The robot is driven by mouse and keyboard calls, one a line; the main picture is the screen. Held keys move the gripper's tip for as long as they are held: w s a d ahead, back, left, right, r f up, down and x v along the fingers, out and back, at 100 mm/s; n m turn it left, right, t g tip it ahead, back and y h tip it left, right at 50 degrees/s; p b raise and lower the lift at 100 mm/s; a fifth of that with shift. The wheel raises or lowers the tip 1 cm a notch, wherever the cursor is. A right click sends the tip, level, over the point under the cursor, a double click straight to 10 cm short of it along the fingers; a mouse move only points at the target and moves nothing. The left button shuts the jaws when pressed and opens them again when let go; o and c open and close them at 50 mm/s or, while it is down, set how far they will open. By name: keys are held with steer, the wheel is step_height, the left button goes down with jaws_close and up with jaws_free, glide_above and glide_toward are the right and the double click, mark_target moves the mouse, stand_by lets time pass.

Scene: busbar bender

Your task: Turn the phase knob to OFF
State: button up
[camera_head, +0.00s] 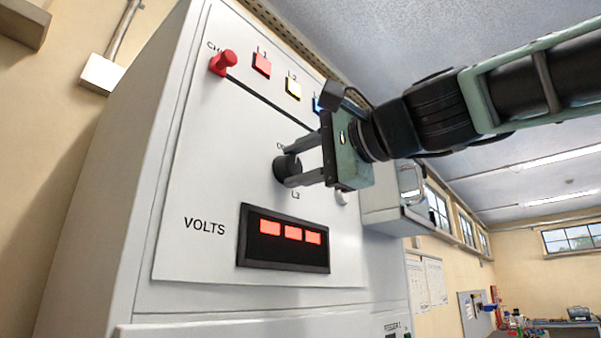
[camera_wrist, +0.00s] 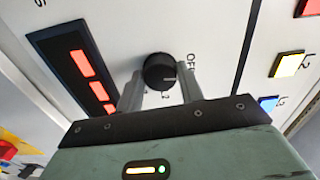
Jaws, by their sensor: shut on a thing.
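The black round phase knob (camera_head: 285,166) sits on the pale cabinet panel above the volt display. My gripper (camera_head: 293,168) has its two grey fingers on either side of the knob and is shut on it. In the wrist view the knob (camera_wrist: 159,70) shows between the fingertips, with a small pale mark on its face. A 2 and part of another label show below the knob. I cannot tell clearly which label the mark points at. The fingers hide part of the dial.
The VOLTS display (camera_head: 284,239) with three lit red blocks is below the knob. A grey box with a handle (camera_head: 396,200) juts out right of the panel.

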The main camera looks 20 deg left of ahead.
steer(key=shift+f+n+b, duration=0.1)
steer(key=shift+n+b, duration=0.25)
steer(key=shift+n, duration=0.45)
steer(key=o, duration=1)
steer(key=shift+d, duration=0.1)
steer(key=shift+s+d+b, duration=0.1)
steer(key=shift+d+b, duration=0.25)
steer(key=shift+b, duration=0.05)
steer(key=shift+b+v, duration=3.45)
steer(key=shift+v, duration=4.8)
